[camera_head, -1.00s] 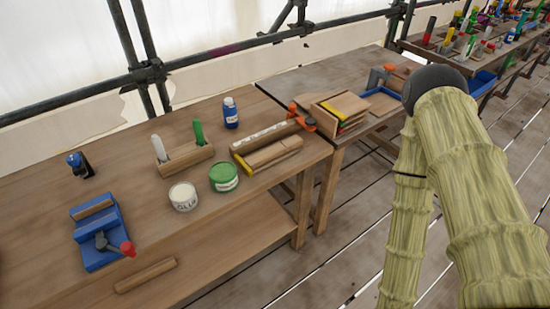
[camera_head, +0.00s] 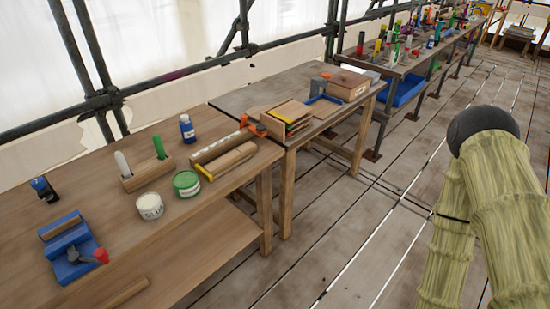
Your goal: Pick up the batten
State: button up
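I cannot tell for certain which is the batten. My arm, in a pale green sleeve, rises at the right, over the floor and apart from the benches. My gripper is not in view.
A second bench (camera_head: 262,95) and cluttered shelving stand beyond. The plank floor at right is clear.

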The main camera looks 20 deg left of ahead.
aim_at(215, 167)
jog(key=z, duration=0.2)
jog(key=i, duration=0.85)
jog(key=u, duration=1.2)
